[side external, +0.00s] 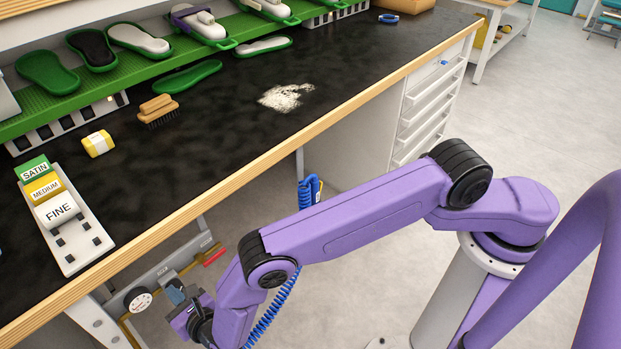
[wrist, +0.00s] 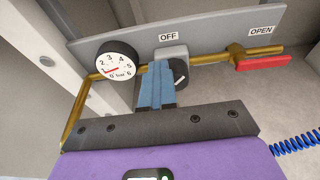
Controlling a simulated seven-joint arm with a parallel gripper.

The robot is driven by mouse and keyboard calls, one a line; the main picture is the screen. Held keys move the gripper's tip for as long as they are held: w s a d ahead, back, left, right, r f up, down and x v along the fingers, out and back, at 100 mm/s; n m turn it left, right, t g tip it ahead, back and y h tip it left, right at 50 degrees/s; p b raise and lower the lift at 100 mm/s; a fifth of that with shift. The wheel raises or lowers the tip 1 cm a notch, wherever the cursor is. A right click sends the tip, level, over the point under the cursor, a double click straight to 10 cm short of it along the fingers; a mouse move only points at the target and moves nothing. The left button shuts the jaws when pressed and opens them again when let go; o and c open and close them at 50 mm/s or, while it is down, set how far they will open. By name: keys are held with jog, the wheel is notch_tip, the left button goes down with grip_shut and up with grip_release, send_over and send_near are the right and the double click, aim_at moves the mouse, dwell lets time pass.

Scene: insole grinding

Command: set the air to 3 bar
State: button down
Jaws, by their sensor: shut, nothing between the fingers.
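The round pressure gauge (wrist: 118,62) has a white face marked in bar. Its red needle points towards the low end of the scale at the lower left; the exact reading is too small to tell. It also shows in the side external view (side external: 137,299). A dark knob with a white mark (wrist: 181,74) sits below a grey block (wrist: 171,51) under the OFF label. My gripper (wrist: 160,66) has its blue fingers shut and empty, in front of the knob's left side. I cannot tell if they touch it. The gripper is below the bench edge (side external: 176,291).
A red lever (wrist: 264,63) lies along the brass pipe (wrist: 213,52) under the OPEN label, right of the knob. A grey panel (wrist: 205,29) backs the fittings. A blue coiled hose (wrist: 296,145) hangs at the right. A bench top (side external: 215,130) is above.

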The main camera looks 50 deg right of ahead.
jog(key=shift+w+d+f, duration=0.1)
jog(key=shift+w+d, duration=0.15)
jog(key=shift+d, duration=0.5)
jog(key=shift+w+d, duration=0.2)
jog(key=shift+d, duration=0.6)
jog(key=shift+d+f, duration=0.25)
jog(key=shift+d, duration=0.1)
jog(key=shift+r, duration=0.1)
jog(key=f+v, duration=0.1)
jog(key=v, duration=0.5)
jog(key=shift+s+a+r, duration=0.2)
jog(key=shift+s+a, duration=0.05)
jog(key=shift+a, duration=0.15)
jog(key=shift+a, duration=0.1)
